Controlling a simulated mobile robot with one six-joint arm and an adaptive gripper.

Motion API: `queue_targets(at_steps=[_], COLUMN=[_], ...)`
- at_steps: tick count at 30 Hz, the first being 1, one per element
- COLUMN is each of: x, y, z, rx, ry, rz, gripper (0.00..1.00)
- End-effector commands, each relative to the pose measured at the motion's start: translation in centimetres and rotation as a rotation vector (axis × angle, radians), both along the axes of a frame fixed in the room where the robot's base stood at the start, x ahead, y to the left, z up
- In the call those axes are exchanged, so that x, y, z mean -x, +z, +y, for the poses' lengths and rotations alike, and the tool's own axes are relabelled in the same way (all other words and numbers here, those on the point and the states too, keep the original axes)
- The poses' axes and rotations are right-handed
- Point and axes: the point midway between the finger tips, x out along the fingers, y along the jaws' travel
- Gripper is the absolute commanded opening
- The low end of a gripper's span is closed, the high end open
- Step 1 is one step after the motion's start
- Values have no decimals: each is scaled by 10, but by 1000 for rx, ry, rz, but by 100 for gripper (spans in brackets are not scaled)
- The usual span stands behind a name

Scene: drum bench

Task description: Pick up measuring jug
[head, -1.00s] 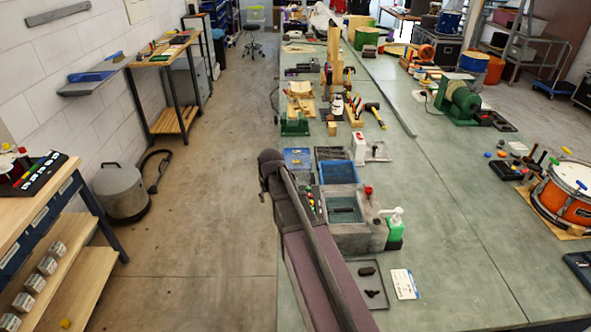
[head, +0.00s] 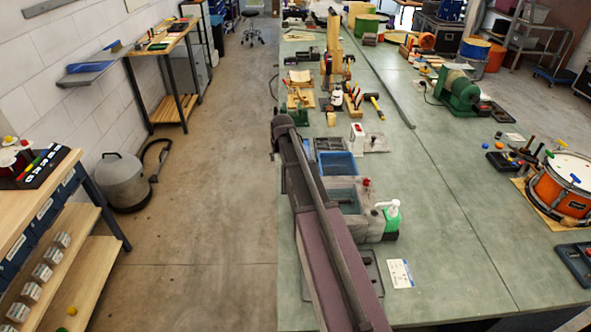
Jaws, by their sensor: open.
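I cannot pick out a measuring jug for certain in the head view. My arm crosses the lower middle of the picture, over the left part of the green bench (head: 455,235). Its far visible end is a dark joint near the bench's left edge. My gripper is not in view. The arm hides part of the bench top and of the grey basin unit (head: 376,226) beside it.
An orange drum (head: 562,193) is at the right. The floor aisle (head: 210,210) at the left is clear.

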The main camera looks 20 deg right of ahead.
Motion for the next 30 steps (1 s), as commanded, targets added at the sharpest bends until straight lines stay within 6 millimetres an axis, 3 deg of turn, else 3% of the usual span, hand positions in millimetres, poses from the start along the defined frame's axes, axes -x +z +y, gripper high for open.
queue_targets(at_steps=[21,30], x=[-24,-30], y=[-59,-73], z=[-2,-3], rx=[0,0], ry=[2,2], rz=[0,0], gripper=[54,54])
